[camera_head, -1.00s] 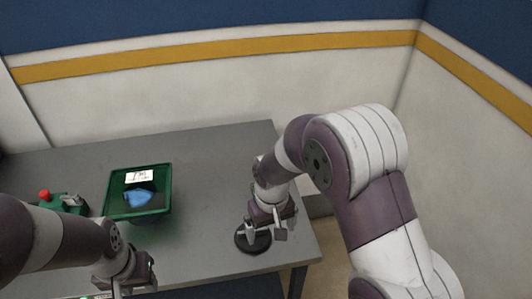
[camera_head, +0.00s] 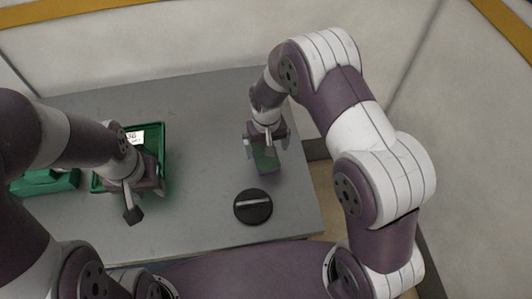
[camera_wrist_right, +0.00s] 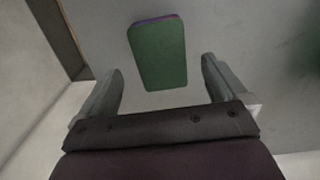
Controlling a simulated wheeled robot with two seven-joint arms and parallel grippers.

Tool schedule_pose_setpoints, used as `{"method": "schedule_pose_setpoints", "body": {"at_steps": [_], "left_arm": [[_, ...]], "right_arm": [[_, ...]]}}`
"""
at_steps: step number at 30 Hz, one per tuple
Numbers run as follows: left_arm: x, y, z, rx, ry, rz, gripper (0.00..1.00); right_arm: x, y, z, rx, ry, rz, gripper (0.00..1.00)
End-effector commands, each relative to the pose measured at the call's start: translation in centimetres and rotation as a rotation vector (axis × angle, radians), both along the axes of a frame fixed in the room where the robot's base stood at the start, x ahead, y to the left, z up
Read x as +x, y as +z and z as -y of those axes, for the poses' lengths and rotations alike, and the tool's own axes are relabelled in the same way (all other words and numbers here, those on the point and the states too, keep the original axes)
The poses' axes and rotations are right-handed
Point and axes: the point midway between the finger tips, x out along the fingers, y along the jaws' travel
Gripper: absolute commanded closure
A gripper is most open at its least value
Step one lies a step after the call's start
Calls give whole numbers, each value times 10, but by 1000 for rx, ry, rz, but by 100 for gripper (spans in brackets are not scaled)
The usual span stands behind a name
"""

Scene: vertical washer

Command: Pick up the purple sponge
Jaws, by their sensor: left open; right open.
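The sponge (camera_head: 266,162) lies on the grey table under my right gripper (camera_head: 267,148). In the right wrist view the sponge (camera_wrist_right: 158,55) shows a green face with a thin purple edge at its far end. My right gripper (camera_wrist_right: 160,85) is open and empty, its two fingers apart on either side of the sponge's near end, with a gap to each. My left gripper (camera_head: 118,194) is open over the front of the green bin, and its arm hides part of the bin.
A green bin (camera_head: 160,135) with a white label stands on the left of the table. A green box (camera_head: 50,182) sits left of it. A black round disc (camera_head: 253,206) with a raised bar lies in front of the sponge. The table's middle is clear.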

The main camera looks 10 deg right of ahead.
Motion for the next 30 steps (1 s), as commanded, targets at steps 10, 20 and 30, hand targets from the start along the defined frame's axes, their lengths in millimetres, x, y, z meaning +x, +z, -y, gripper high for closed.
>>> {"method": "schedule_pose_setpoints", "body": {"at_steps": [10, 20, 30], "left_arm": [[0, 19, 0, 0, 0, 1, 57], [0, 18, 0, 0, 0, 0, 57], [0, 18, 0, 0, 0, 1, 57]], "right_arm": [[-2, -43, 0, 0, 0, 0, 1], [-2, -43, 0, 0, 0, -1, 59], [-2, -43, 0, 0, 0, -1, 60]]}}
